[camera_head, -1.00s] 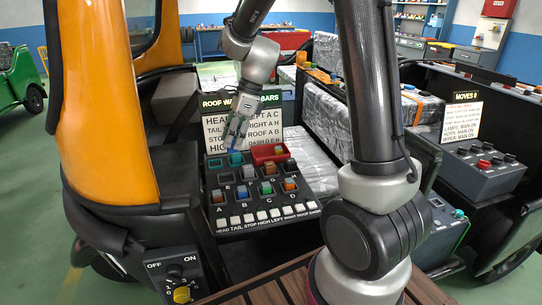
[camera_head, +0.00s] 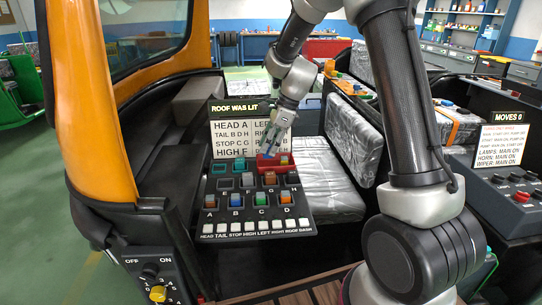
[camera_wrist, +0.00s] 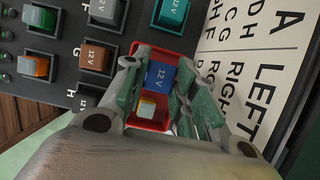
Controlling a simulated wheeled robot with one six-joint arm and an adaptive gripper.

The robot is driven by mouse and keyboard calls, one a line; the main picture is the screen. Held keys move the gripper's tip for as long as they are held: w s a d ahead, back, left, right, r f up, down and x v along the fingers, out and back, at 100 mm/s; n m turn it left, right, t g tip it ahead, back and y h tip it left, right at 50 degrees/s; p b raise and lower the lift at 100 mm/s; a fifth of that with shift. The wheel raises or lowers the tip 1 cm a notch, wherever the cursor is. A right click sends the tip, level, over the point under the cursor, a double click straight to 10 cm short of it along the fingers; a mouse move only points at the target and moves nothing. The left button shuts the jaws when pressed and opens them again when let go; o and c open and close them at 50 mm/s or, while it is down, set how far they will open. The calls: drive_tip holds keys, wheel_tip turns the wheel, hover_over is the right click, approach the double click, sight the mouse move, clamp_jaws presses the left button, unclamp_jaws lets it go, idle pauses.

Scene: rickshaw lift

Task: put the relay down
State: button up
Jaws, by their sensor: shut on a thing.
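My gripper (camera_head: 269,149) points down over the red tray (camera_head: 263,168) at the upper right of the black relay board (camera_head: 230,202). In the wrist view my gripper (camera_wrist: 159,68) is shut on a blue relay (camera_wrist: 160,76) marked 12V. The blue relay is between the fingers and within the red tray's outline (camera_wrist: 135,50); I cannot tell whether it touches the tray floor. A small orange-and-pale relay (camera_wrist: 148,106) sits in the tray beside it. The fingers hide part of the tray.
The board holds several coloured relays, including a teal one (camera_head: 239,163), above a row of white buttons (camera_head: 249,227). A lettered sign (camera_head: 232,133) stands close behind the board. A silver-wrapped seat (camera_head: 335,194) lies to the right.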

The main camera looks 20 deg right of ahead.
drive_tip(key=shift+f, duration=1.8)
drive_tip(key=shift+f, duration=0.1)
drive_tip(key=o, duration=0.7)
drive_tip(key=w+v, duration=0.1)
drive_tip(key=v, duration=1)
drive_tip(key=s+d+r+n+t+h, duration=0.1)
drive_tip(key=s+d+r+n, duration=0.2)
drive_tip(key=s+r+n, duration=0.35)
drive_tip(key=s+d+r+n+h, duration=0.1)
drive_tip(key=s+n, duration=0.3)
drive_tip(key=s, duration=0.4)
drive_tip(key=s+d+r+n+t+h, duration=0.1)
drive_tip(key=s+d+n, duration=0.2)
drive_tip(key=s, duration=0.6)
drive_tip(key=s+d+r+n+t+h, duration=0.1)
drive_tip(key=s+d+n, duration=0.2)
drive_tip(key=s+n, duration=0.3)
drive_tip(key=shift+s+r+n+h, duration=0.2)
drive_tip(key=shift+s+n+h, duration=0.15)
drive_tip(key=shift+s, duration=1.05)
